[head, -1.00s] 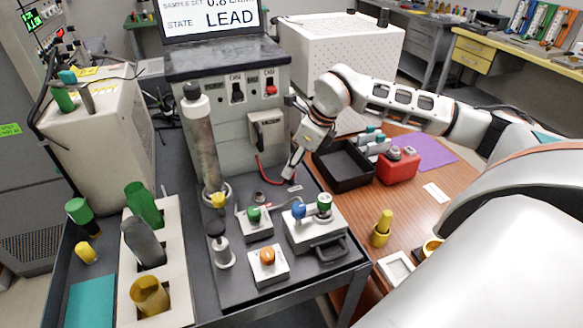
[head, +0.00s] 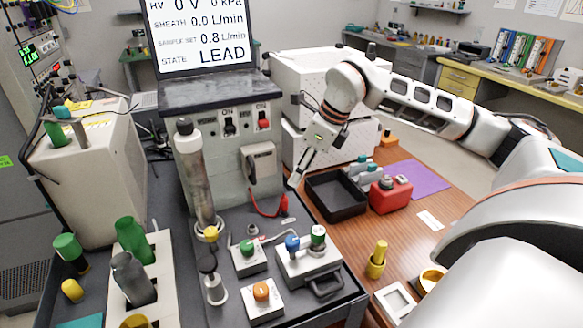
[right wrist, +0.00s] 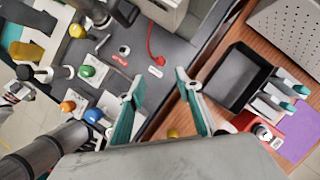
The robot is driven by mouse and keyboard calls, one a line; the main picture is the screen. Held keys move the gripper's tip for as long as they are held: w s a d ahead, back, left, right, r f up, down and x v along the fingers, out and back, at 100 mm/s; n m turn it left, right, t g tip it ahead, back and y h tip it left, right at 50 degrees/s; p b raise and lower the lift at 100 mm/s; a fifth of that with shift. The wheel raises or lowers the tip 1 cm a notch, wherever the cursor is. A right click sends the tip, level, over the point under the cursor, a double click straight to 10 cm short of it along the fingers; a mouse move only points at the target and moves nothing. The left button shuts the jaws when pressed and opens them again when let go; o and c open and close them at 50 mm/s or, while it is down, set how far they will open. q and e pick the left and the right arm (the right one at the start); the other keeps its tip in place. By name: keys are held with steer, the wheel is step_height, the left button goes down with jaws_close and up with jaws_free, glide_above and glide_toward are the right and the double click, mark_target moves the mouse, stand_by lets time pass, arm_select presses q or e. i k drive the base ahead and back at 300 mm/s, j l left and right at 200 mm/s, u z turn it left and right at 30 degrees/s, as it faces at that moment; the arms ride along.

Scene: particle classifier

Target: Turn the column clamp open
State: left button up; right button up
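The column (head: 193,170) is a tall grey metal cylinder with a black cap, standing in front of the grey instrument. A yellow knob (head: 211,233) sits at its foot, apparently the column clamp; it also shows in the right wrist view (right wrist: 77,31). Whether the clamp is open cannot be told. My right gripper (head: 292,183) is right of the column and its knob, above the dark bench near the red cable. In the right wrist view its teal-padded fingers (right wrist: 160,88) are apart with nothing between them. My left gripper is not in view.
A red cable (head: 265,207) hangs from the instrument (head: 240,100). Green, blue and orange knobbed units stand on the bench front. A black tray (head: 335,197) and red box (head: 390,194) lie right. A bottle rack (head: 160,275) is left of the column.

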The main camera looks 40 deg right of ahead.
mark_target(210, 233)
steer(key=k+j, duration=0.8)
steer(key=j, duration=0.1)
